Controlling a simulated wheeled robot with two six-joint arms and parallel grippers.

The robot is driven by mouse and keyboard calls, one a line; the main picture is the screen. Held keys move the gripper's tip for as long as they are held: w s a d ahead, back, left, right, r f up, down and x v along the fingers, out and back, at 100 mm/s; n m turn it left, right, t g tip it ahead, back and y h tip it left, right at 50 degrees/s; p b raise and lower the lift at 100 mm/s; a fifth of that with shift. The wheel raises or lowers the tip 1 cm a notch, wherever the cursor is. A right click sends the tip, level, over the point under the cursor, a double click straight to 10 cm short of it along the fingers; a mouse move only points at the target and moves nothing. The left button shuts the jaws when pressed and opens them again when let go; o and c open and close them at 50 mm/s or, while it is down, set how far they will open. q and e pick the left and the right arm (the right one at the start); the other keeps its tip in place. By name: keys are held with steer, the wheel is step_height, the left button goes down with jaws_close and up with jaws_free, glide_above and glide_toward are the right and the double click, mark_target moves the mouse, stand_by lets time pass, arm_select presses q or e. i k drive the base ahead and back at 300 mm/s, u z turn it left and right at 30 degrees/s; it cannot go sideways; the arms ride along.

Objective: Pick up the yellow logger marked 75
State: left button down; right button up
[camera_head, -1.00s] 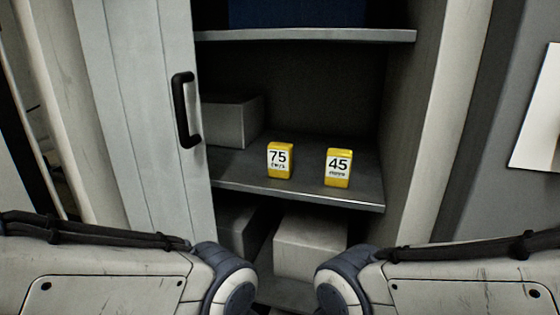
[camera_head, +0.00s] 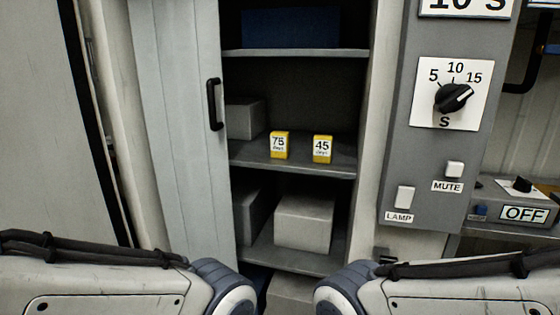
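The yellow logger marked 75 (camera_head: 279,145) stands upright near the front of the middle shelf (camera_head: 262,160) in an open cabinet. A second yellow logger, marked 45 (camera_head: 322,149), stands to its right with a gap between them. Both have white labels with black print. My two arms show at the bottom left and bottom right, well in front of the cabinet. Neither gripper is in view.
The cabinet door (camera_head: 178,120) with a black handle (camera_head: 214,104) stands at the left. Grey boxes lie on the middle shelf (camera_head: 245,118) and below (camera_head: 303,222). A dark blue box (camera_head: 290,27) is on top. A control panel (camera_head: 400,130) with a knob is at the right.

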mark_target(279, 140)
steer(key=z, duration=0.1)
steer(key=k, duration=0.4)
steer(key=u, duration=1)
steer(key=i, duration=1.35)
steer(key=z, duration=0.4)
